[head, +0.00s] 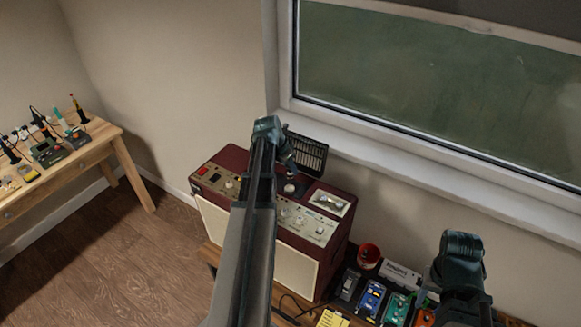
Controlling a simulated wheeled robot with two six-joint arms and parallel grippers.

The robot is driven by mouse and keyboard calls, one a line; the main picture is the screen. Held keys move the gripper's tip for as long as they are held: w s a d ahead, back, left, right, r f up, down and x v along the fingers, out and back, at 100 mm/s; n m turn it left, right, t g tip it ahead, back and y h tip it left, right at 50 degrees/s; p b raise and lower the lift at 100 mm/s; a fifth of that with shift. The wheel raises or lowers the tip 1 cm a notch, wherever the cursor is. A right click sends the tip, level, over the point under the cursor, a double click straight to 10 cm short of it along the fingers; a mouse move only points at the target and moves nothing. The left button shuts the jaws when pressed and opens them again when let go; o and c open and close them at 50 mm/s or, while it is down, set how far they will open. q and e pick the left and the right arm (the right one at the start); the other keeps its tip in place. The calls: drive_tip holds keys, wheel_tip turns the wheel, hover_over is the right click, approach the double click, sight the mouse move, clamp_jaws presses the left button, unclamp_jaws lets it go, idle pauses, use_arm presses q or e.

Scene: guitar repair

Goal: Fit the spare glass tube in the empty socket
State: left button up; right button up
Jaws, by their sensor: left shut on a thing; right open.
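The dark red amplifier (335,238) stands on the bench below the window. A black vented grille (309,157) stands raised at its back edge. My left gripper (290,175) points down over the amplifier's top, close beside the grille. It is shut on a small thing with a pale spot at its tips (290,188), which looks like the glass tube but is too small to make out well. The empty socket cannot be picked out; the gripper and arm cover that area. My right gripper (467,300) is open at the lower right, over the bench; its fingertips are hard to see.
Several coloured pedals (371,299) sit on the bench right of the amplifier, with a red round dish (368,256) and a white box (400,273) behind them. A side table (100,135) with tools stands far left.

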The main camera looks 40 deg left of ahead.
sight(289, 178)
use_arm(q)
drive_tip(key=shift+f+b, duration=2.25)
drive_tip(key=shift+f, duration=0.3)
drive_tip(key=shift+f+b, duration=0.7)
drive_tip(key=shift+b, duration=0.05)
drive_tip(key=o, duration=1.4)
drive_tip(key=shift+s, duration=0.1)
drive_tip(key=shift+c, duration=0.2)
drive_tip(key=shift+d, duration=0.1)
